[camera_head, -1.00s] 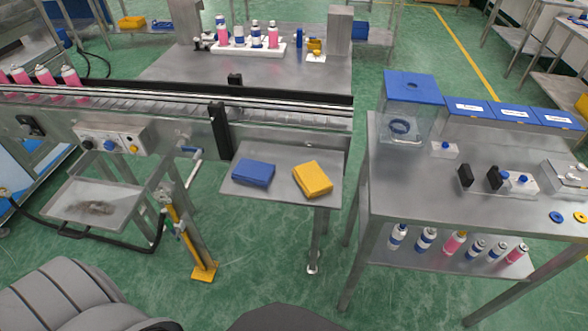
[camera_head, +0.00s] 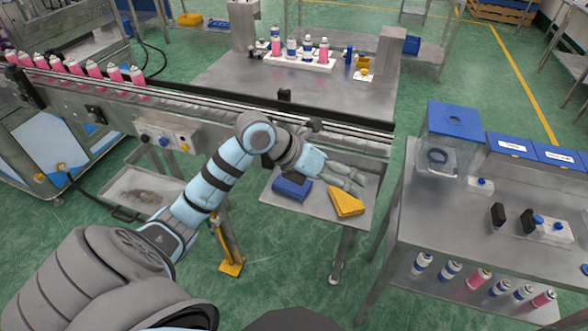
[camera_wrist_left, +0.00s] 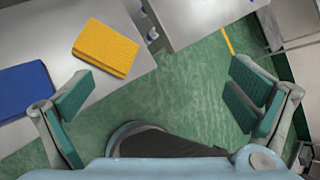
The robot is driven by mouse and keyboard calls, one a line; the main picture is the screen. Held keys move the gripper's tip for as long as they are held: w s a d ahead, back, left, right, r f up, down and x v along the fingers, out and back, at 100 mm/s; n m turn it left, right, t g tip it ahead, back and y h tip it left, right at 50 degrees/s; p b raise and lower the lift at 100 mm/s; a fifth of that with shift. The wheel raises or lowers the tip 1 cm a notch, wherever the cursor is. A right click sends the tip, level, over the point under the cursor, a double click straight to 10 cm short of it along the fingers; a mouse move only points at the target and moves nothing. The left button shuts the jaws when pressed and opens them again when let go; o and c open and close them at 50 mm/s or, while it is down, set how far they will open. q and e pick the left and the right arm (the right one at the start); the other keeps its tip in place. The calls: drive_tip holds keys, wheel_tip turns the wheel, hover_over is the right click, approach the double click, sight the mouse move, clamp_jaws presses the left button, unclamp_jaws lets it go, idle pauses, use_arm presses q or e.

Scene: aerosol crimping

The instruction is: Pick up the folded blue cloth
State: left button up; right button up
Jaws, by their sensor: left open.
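The folded blue cloth (camera_head: 291,189) lies flat on a small metal shelf (camera_head: 312,208) below the conveyor. In the left wrist view it shows at the left edge (camera_wrist_left: 24,90), partly cut off. My left gripper (camera_head: 354,180) is above the right part of the shelf, over and behind the folded yellow cloth (camera_head: 346,203). In the left wrist view the fingers of my left gripper (camera_wrist_left: 158,98) are spread wide with nothing between them but green floor behind. The blue cloth is apart from the fingers, to their left. My right gripper is not in view.
The yellow cloth also shows in the left wrist view (camera_wrist_left: 106,48), right of the blue one. The conveyor (camera_head: 200,108) with pink cans runs behind the shelf. A metal table (camera_head: 480,230) with bins and cans stands at the right.

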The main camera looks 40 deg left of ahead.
use_arm(q)
drive_tip(key=s+a+n+g+y, duration=0.2)
drive_tip(key=a+y, duration=0.4)
drive_tip(key=a, duration=0.7)
drive_tip(key=y+b, duration=0.1)
drive_tip(key=b, duration=0.6)
hover_over(291, 184)
drive_tip(key=s, duration=0.3)
drive_tip(key=shift+n, duration=0.4)
wheel_tip(291, 184, down, 8)
drive_tip(key=shift+r, duration=0.2)
drive_tip(key=shift+g, duration=0.3)
drive_tip(key=x, duration=0.6)
drive_tip(key=shift+w+d+f, duration=0.15)
drive_tip(key=shift+w+d, duration=0.1)
drive_tip(key=shift+w, duration=0.15)
drive_tip(key=c, duration=1)
